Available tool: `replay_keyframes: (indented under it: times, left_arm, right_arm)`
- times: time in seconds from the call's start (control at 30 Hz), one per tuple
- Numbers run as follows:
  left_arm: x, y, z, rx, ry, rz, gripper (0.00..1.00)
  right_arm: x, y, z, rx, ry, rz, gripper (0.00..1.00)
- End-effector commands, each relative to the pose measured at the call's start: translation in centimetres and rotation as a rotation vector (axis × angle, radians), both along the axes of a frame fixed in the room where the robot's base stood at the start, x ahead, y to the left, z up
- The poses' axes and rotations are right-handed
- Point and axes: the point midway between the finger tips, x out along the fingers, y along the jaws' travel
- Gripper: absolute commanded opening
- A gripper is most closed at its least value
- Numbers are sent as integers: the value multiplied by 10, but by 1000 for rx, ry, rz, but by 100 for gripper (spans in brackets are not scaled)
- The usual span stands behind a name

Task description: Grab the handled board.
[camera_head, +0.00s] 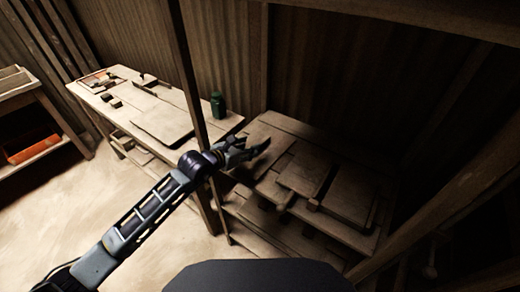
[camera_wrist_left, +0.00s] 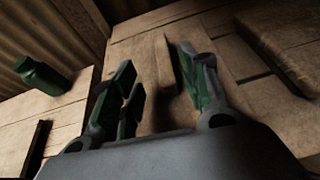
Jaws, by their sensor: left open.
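Several flat wooden boards lie on the low wooden bench at the right in the head view. One board (camera_head: 304,173) has a small block-like end at its near edge, which may be a handle; I cannot tell for sure which is the handled board. Another board (camera_head: 352,194) lies to its right. My left gripper (camera_head: 256,147) is open above the left part of this bench. In the left wrist view its fingers (camera_wrist_left: 162,68) are spread over wooden planks, with a narrow dark-edged piece seen between them. Nothing is seen held. My right gripper is not in view.
A long table (camera_head: 226,124) with a large flat board (camera_head: 162,124) and small blocks stands at the left. A green bottle (camera_head: 218,104) is on its right end. A wooden post (camera_head: 185,60) rises beside my left arm. A shelf (camera_head: 30,115) stands far left.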

Motion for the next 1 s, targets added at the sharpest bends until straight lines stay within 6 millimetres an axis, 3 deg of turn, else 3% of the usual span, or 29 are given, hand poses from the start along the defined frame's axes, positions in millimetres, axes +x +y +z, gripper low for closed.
replay_keyframes:
  times: [0.6, 1.0]
  left_arm:
    - [28, -30, -13, 0, 0, 0, 45]
    - [34, -35, -18, 0, 0, 0, 45]
  right_arm:
    - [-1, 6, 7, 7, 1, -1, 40]
    - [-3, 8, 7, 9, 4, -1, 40]
